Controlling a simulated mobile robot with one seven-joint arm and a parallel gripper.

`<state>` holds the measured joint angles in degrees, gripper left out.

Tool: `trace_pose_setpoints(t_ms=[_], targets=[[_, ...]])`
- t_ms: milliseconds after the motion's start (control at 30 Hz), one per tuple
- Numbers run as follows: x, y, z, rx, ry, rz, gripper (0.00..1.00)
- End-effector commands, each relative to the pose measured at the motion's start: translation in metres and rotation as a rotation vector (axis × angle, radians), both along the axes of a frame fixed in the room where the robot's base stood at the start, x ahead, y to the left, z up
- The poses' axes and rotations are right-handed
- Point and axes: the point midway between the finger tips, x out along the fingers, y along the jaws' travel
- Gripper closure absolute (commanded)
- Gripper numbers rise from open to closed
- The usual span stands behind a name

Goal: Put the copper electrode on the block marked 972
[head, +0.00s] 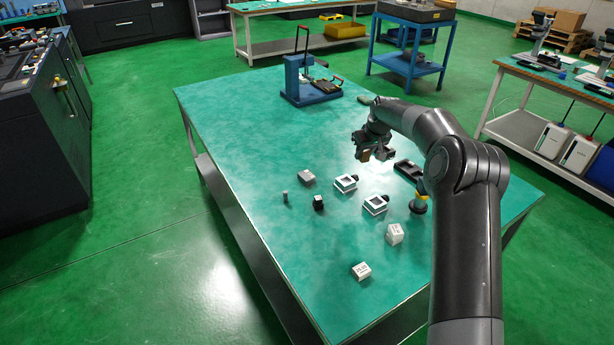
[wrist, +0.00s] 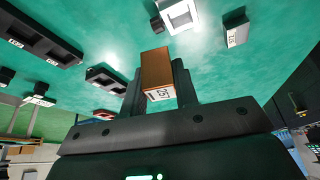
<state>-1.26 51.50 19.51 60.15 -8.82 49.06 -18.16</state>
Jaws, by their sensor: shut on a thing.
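My gripper (head: 376,155) is raised above the green table. It is shut on the copper electrode (head: 366,155), a brown block with a pale marked end. In the wrist view the electrode (wrist: 156,68) sits between the two dark fingers. Several pale blocks stand on the table: a white cube (head: 395,233) and a white block (head: 361,271) near the front, and a grey block (head: 306,177) to the left of my gripper. A grey block with a dark marking (wrist: 237,29) shows at the upper right of the wrist view. I cannot read for sure which block is marked 972.
Two white open-topped fixtures (head: 345,183) (head: 375,205) stand near the middle. A black tray (head: 408,170) and a black-and-yellow item (head: 419,203) lie to the right. A small black block (head: 318,202) and grey cylinder (head: 285,197) stand left. A blue press (head: 300,80) is farther back.

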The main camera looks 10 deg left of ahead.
Motion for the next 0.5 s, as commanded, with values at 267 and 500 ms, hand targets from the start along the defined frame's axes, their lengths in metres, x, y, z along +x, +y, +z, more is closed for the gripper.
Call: trace_pose_setpoints(t_ms=[267,500], targets=[[-0.007,0.075,0.005,0.001,-0.001,0.182,1.0],[-0.005,0.114,-0.014,0.001,0.0,0.205,1.0]])
